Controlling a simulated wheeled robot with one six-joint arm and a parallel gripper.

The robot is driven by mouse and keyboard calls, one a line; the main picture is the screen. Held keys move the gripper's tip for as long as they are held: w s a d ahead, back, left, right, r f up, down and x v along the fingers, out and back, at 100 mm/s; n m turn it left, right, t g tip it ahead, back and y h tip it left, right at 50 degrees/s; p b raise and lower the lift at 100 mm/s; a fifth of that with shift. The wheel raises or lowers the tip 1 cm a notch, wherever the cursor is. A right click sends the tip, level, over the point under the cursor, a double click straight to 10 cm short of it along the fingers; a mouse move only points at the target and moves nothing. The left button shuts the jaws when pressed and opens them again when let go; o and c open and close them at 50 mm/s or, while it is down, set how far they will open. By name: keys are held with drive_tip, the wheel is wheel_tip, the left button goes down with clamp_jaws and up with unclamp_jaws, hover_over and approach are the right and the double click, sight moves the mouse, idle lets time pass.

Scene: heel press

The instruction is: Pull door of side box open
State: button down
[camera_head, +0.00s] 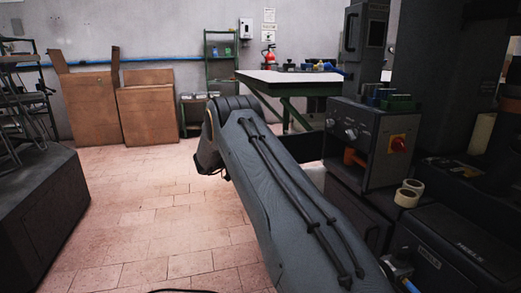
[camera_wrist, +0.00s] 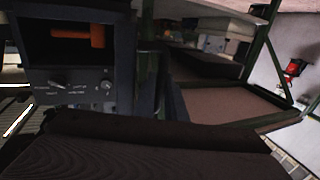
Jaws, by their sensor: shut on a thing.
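The side box (camera_head: 375,130) is a dark grey cabinet at the right of the head view, with knobs and a red and yellow switch. Its front compartment is open and shows an orange thing (camera_head: 355,157) inside. A dark panel (camera_head: 308,148), apparently its door, stands out from the box's left side. In the wrist view the box (camera_wrist: 75,90) is upside down at upper left, with the orange thing (camera_wrist: 80,37) in its opening. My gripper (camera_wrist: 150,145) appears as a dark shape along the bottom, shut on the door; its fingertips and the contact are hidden. In the head view my arm hides it.
A green-framed table (camera_head: 285,77) is behind. Cardboard boxes (camera_head: 148,112) stand by the back wall. A dark cabinet (camera_head: 40,215) is at left. The tiled floor between is clear.

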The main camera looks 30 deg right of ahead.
drive_tip(key=shift+s+d+r, duration=0.1)
drive_tip(key=shift+s+d, duration=0.15)
drive_tip(key=shift+d, duration=0.1)
drive_tip(key=c, duration=2.3)
unclamp_jaws()
drive_tip(key=shift+o, duration=1.1)
drive_tip(key=shift+s+d, duration=0.1)
drive_tip(key=shift+d, duration=0.05)
drive_tip(key=shift+w+a, duration=0.25)
drive_tip(key=shift+a, duration=0.45)
drive_tip(key=a+p, duration=0.1)
drive_tip(key=a, duration=0.6)
drive_tip(key=shift+s+a, duration=0.25)
drive_tip(key=shift+s, duration=0.05)
